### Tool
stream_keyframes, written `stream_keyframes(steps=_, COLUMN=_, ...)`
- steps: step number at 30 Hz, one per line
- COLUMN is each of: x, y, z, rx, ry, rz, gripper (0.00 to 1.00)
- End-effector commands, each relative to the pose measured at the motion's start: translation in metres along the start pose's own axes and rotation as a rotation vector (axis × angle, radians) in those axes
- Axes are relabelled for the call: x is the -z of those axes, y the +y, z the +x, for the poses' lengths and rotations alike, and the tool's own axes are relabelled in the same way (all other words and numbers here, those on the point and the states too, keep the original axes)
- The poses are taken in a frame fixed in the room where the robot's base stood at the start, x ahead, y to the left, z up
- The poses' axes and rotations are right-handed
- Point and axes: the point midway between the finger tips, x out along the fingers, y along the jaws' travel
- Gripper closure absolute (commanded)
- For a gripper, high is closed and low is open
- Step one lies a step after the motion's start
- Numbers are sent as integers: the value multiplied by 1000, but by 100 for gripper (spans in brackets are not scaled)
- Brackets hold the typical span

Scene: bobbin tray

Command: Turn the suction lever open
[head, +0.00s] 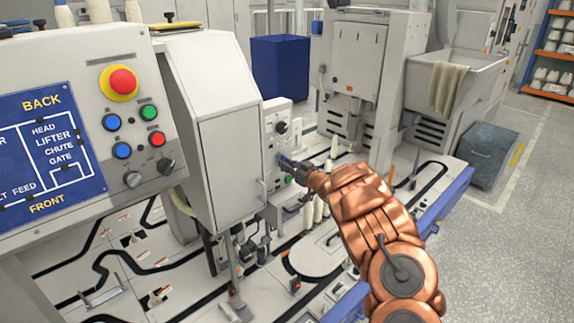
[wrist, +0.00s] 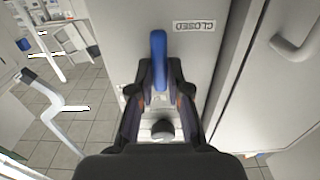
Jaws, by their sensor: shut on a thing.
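The suction lever (wrist: 158,50) is a blue handle with a rounded end, in the middle of the wrist view. My gripper (wrist: 159,78) has one dark finger on each side of it and is shut on it. The lever's blue end sticks out past the fingertips. A CLOSED label (wrist: 194,25) is on the grey panel just right of the lever's end. In the head view, my gripper (head: 293,167) is at the front of a small grey control box, and only a bit of blue shows there. The lever's pivot is hidden.
A black knob (head: 281,127) is on the control box (head: 272,112) above my gripper. A tall grey cabinet (head: 232,150) stands close on the left. White bobbins (head: 308,214) stand near, below my gripper. A blue bin (head: 281,63) is behind.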

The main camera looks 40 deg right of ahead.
Motion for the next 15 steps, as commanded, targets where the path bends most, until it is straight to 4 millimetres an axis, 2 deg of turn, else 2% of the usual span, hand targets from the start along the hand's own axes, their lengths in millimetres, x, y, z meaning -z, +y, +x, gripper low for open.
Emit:
stream_keyframes(steps=8, x=-1, y=0, z=0, rx=-1, ry=0, rz=-17, gripper=100)
stream_keyframes(steps=15, x=-4, y=2, z=0, rx=0, ry=0, rz=-120, gripper=100)
